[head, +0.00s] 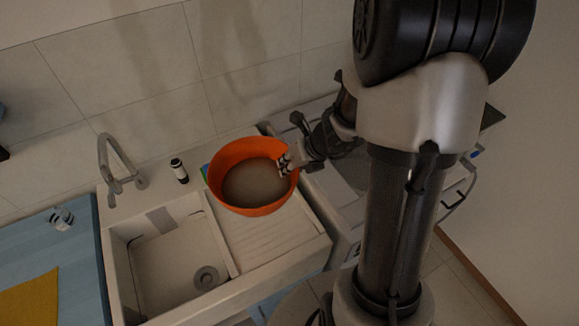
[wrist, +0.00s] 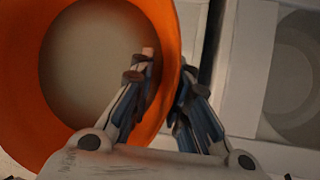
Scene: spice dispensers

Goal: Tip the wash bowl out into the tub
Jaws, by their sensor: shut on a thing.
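An orange wash bowl (head: 262,208) with greyish-brown contents is held over the drainboard side of the sink, in the head view. It looks roughly level. My gripper (head: 287,165) is shut on the bowl's right rim. In the wrist view the bowl (wrist: 165,25) fills the left part, and my gripper fingers (wrist: 165,95) sit on both sides of its orange wall. The sink basin (head: 150,270), a pale tub with a drain, is to the left of the bowl and empty. The bowl hides part of the drainboard.
A chrome faucet (head: 112,165) stands behind the basin. A small dark bottle with a white band (head: 180,171) stands on the back ledge. A blue counter (head: 75,260) with a yellow cloth (head: 28,302) lies at left. The tiled wall is close behind.

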